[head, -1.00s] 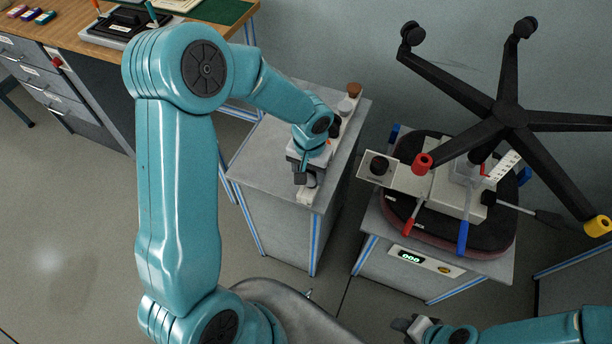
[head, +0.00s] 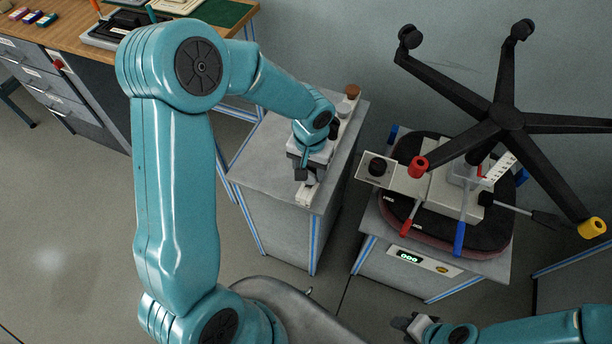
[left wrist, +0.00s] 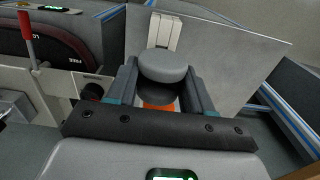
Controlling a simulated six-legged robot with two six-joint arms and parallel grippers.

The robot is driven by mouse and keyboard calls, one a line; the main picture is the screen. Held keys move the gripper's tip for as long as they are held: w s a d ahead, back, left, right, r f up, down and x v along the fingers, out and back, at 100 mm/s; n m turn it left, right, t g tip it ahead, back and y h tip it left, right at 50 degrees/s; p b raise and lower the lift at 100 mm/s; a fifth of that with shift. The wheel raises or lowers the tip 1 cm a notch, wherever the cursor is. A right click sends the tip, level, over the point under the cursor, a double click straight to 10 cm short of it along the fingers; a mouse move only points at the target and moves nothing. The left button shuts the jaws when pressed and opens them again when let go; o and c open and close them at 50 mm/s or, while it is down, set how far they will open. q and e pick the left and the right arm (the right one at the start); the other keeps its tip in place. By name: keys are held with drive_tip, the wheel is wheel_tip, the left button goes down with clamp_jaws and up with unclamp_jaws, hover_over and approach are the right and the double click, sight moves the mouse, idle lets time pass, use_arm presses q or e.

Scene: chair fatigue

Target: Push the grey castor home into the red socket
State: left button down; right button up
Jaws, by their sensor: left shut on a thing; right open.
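The grey castor (left wrist: 163,66) is between the fingers of my left gripper (left wrist: 160,90) in the left wrist view, and the gripper is shut on it. A dark part and an orange patch show beneath its grey disc. In the head view my left gripper (head: 303,173) is over the small grey cabinet, and it hides the castor there. The red socket (head: 418,165) is at the end of one leg of the upturned black chair base (head: 507,117), well to the right of my left gripper. My right gripper (head: 408,324) is open and empty at the bottom.
The grey cabinet (head: 262,155) carries a pale rack (head: 307,196) with a brown-topped piece (head: 352,91). The chair seat (head: 440,235) lies on a test stand (head: 425,274) with red and blue levers. A yellow socket (head: 592,228) ends another leg. A workbench (head: 70,38) stands at left.

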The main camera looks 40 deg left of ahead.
use_arm(q)
drive_tip(key=shift+r, duration=0.4)
drive_tip(key=shift+r+p, duration=1.35)
drive_tip(key=shift+r, duration=0.65)
